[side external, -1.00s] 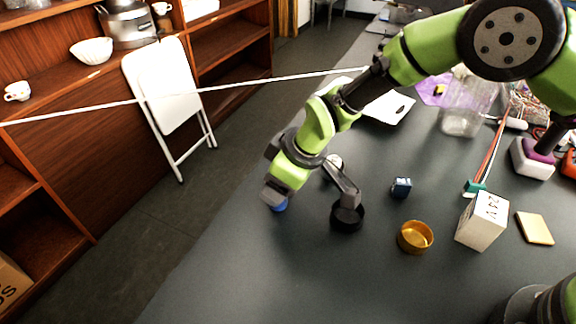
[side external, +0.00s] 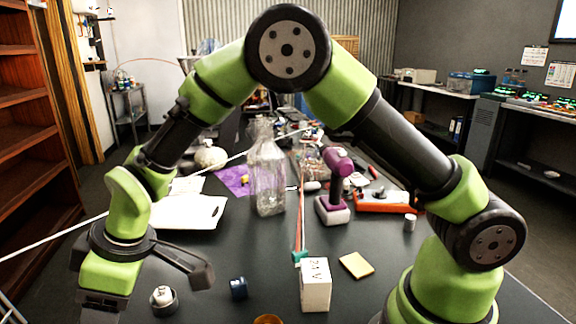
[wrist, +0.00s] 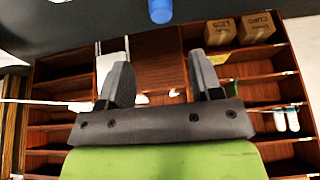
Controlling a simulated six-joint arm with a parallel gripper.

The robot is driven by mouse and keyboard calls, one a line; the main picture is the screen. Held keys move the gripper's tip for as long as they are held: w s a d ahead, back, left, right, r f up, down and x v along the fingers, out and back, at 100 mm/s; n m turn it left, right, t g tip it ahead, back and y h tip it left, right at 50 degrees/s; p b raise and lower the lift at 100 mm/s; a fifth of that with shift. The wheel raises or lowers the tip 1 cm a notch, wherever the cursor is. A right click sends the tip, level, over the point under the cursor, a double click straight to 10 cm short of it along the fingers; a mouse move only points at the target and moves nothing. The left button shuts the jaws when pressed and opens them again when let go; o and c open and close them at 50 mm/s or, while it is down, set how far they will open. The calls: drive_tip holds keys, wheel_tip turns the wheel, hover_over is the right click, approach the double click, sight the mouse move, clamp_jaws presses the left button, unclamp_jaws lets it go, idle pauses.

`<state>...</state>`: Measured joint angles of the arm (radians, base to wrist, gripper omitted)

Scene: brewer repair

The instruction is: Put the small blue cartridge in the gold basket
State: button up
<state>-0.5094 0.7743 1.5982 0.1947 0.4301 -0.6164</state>
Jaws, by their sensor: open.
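My gripper (wrist: 162,72) is open and empty in the wrist view, its two fingers apart. A small dark blue piece (side external: 238,288) stands on the table in the side view; I cannot tell which of the two is the cartridge. The gold basket (side external: 268,319) shows only its rim at the bottom edge of the side view. My gripper's fingertips are cut off at the lower left there.
A black round holder (side external: 163,300) with a white piece is between my wrist and the dark blue piece. A white box (side external: 315,284), a yellow sponge-like block (side external: 356,265), a clear bottle (side external: 267,175) and a purple drill (side external: 335,185) stand farther right or back.

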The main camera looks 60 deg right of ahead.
drive_tip(key=s+d+r+m+t, duration=0.1)
drive_tip(key=s+d+r+m, duration=0.2)
drive_tip(key=d+r, duration=0.55)
drive_tip(key=s+d+r+m+t, duration=0.1)
drive_tip(key=s+d+r+m, duration=0.2)
drive_tip(key=s, duration=0.3)
drive_tip(key=s+d+r+m+t+h, duration=0.1)
drive_tip(key=s+d+r+m, duration=0.2)
drive_tip(key=s, duration=0.3)
drive_tip(key=s+d+r+m, duration=0.3)
drive_tip(key=s+d, duration=0.1)
drive_tip(key=s, duration=0.2)
drive_tip(key=shift+d+t, duration=0.4)
drive_tip(key=shift+o, duration=0.5)
drive_tip(key=shift+s+d+f+m, duration=0.1)
drive_tip(key=shift+s+m, duration=0.3)
